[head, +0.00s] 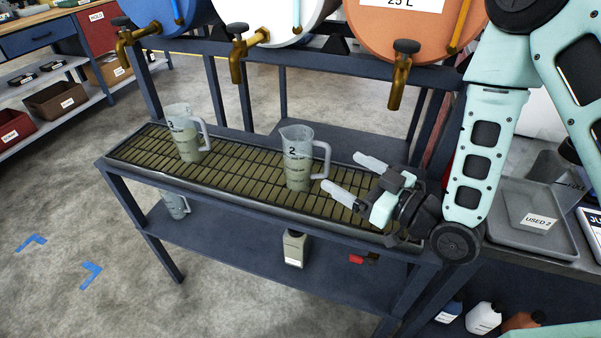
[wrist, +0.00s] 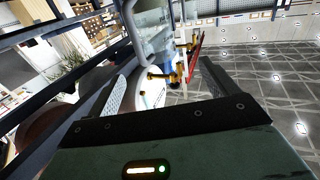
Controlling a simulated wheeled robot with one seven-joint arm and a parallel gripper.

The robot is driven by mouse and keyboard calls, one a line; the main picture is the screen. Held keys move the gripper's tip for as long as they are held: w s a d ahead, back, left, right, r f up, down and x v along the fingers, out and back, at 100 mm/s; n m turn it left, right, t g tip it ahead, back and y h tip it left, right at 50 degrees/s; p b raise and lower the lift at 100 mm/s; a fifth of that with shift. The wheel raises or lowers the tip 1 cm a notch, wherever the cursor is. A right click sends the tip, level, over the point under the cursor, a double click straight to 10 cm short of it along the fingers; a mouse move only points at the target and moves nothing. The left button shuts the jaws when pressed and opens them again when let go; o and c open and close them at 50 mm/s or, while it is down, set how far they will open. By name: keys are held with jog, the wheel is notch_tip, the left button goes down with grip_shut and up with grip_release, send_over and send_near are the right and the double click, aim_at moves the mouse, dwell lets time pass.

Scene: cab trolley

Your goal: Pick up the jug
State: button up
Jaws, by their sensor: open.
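A clear jug marked 2 (head: 297,165) stands upright on the slatted drip tray (head: 240,185), its handle toward my gripper. A similar jug marked 3 (head: 183,130) stands further left on the same tray. My gripper (head: 340,171) is open and empty, just right of the jug marked 2. Its fingers point toward that jug's handle, and I cannot tell whether they touch it. In the wrist view a clear jug with its handle (wrist: 152,32) shows ahead of the fingers, partly cut off by the top edge.
Brass taps (head: 398,75) on the barrels hang above and behind the tray. Another jug (head: 174,205) and a bottle (head: 294,247) are on the lower shelf. At right, a grey tray labelled USED 2 (head: 515,225) lies on a bench near a clear jug (head: 550,166).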

aim_at(310, 153)
jog(key=b+x, duration=0.6)
jog(key=b, duration=0.1)
jog(key=shift+w+a, duration=0.15)
jog(key=shift+w, duration=0.05)
jog(key=shift+f+p+x, duration=0.2)
jog(key=shift+p+x, duration=0.05)
jog(key=shift+x, duration=1.1)
jog(key=shift+f+p+x, duration=0.2)
jog(key=shift+p+x, duration=0.05)
jog(key=shift+x, duration=1.15)
jog(key=shift+w, duration=0.1)
jog(key=c, duration=1.1)
